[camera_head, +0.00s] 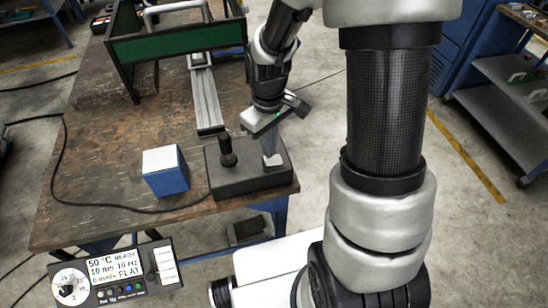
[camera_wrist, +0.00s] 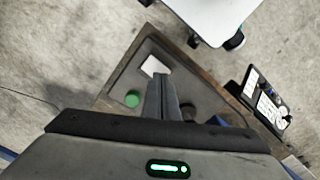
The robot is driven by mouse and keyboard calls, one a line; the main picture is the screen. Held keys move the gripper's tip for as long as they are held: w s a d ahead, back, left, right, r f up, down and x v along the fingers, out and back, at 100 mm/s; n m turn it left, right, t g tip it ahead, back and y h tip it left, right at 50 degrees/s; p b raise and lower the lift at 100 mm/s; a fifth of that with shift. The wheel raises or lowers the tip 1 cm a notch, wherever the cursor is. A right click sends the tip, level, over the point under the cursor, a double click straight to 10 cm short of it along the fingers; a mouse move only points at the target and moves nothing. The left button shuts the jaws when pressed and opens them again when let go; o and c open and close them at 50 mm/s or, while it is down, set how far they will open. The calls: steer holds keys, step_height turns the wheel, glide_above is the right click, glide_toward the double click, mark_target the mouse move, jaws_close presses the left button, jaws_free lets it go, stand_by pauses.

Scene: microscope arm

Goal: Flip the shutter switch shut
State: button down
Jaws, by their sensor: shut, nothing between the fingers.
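A dark control box (camera_head: 235,182) sits at the table's front right corner, with a black upright knob (camera_head: 226,148) on its left and a small pale tab or plate (camera_head: 272,160) on its right. The wrist view shows this box (camera_wrist: 132,76) too, with the pale plate (camera_wrist: 155,66) and a round green button (camera_wrist: 132,98). Which part is the shutter switch, and its position, I cannot tell. My gripper (camera_wrist: 161,82) is shut and empty, pointing down over the box by the pale plate. Contact cannot be told. In the head view its fingertips are not clear.
A blue and white block (camera_head: 166,171) stands left of the box. A display panel (camera_head: 112,275) with dial and buttons is at lower left. A metal rail (camera_head: 205,100) and green-fronted frame (camera_head: 180,43) lie behind. A black cable crosses the wooden table (camera_head: 110,170).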

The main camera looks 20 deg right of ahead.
steer(key=shift+f+b, duration=0.8)
steer(key=shift+f, duration=0.3)
stand_by(0.3)
step_height(320, 180, up, 7)
steer(key=p, duration=0.5)
steer(key=shift+p, duration=0.35)
steer(key=shift+r, duration=0.1)
stand_by(0.4)
step_height(320, 180, up, 8)
steer(key=m+t+p, duration=0.1)
glide_above(273, 162)
steer(key=s+r+m+t+p, duration=0.1)
steer(key=s+r+m+t, duration=0.1)
steer(key=s+r, duration=0.4)
steer(key=s+r+m+t+p, duration=0.1)
steer(key=s+r+m+t, duration=0.1)
steer(key=s+r, duration=0.4)
step_height(273, 162, up, 6)
steer(key=shift+d+f+m+t, duration=0.1)
steer(key=shift+d+m+t, duration=0.25)
steer(key=shift+m, duration=0.15)
